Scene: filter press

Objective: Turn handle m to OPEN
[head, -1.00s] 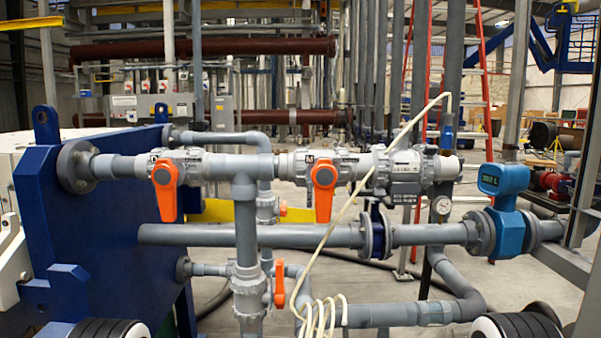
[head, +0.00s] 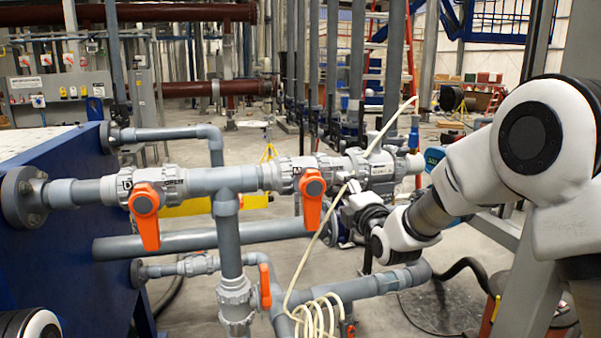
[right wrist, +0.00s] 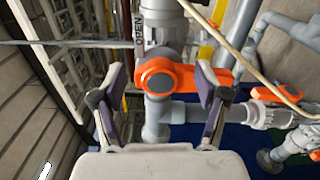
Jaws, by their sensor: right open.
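Handle m (head: 312,195) is the orange lever on the grey valve marked M in the head view, pointing down. My right gripper (head: 343,207) has come in from the right, just right of the lever. In the right wrist view, my right gripper (right wrist: 161,88) is open, with one finger to each side of an orange handle (right wrist: 178,76). No contact shows and the space between the fingertips is not closed. An OPEN label (right wrist: 138,30) is beside the valve. My left gripper is out of view; only a part of my left arm shows at the lower left.
Another orange handle (head: 146,215) hangs down on the valve to the left, and a small orange handle (head: 265,287) is below. A cream hose (head: 312,250) runs down close to my right gripper. Grey pipes (head: 230,255) surround the valves.

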